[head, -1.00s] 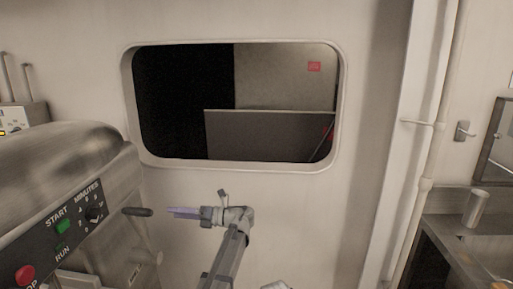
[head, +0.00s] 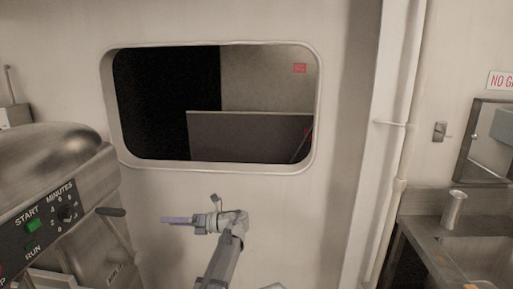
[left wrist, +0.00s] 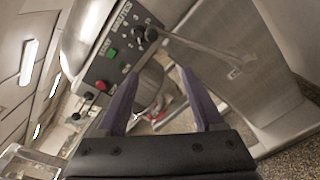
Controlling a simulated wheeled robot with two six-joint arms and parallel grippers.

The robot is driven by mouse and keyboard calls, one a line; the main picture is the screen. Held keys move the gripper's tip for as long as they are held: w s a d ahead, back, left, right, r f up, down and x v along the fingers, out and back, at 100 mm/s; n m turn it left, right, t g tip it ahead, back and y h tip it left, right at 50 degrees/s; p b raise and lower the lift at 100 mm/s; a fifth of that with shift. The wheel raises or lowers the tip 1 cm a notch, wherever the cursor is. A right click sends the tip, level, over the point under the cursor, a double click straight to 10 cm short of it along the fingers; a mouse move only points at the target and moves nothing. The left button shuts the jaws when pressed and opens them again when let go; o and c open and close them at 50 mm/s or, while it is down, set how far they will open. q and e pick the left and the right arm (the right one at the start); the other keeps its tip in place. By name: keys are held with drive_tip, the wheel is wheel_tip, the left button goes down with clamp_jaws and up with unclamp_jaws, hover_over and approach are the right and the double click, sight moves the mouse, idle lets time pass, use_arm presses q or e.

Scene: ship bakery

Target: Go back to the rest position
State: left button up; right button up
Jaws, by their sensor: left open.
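My left gripper (head: 166,220) is raised in front of the wall below the window opening, its fingers pointing left toward the steel machine (head: 52,160). In the left wrist view its two purple fingers (left wrist: 162,98) are apart with nothing between them. Beyond them that view shows the machine's panel (left wrist: 114,50) with green and red buttons and a black knob. The fingers look clear of the machine. My right gripper cannot be made out; only a small pale piece shows at the bottom edge of the head view.
The machine's lever with a black handle (head: 110,211) sticks out near my left gripper. A window opening (head: 208,168) is in the wall. At right are a vertical pipe (head: 400,150), a steel sink counter (head: 432,226) and a metal cup (head: 453,208).

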use_arm(q)
drive_tip(key=s+d+f+n+h, duration=0.3)
drive_tip(key=s+f+n+h, duration=0.8)
drive_tip(key=s+f+n, duration=0.65)
drive_tip(key=s+d+f+n+h, duration=0.1)
drive_tip(key=s+d+n+h, duration=0.1)
drive_tip(key=s+d, duration=0.4)
drive_tip(key=s+d+f+n+g+h, duration=0.1)
drive_tip(key=s+d, duration=0.5)
drive_tip(key=d, duration=0.6)
drive_tip(key=f+n+h, duration=0.1)
drive_tip(key=n+h, duration=0.1)
drive_tip(key=n, duration=0.1)
drive_tip(key=shift+s+d, duration=0.3)
drive_tip(key=shift+n, duration=0.25)
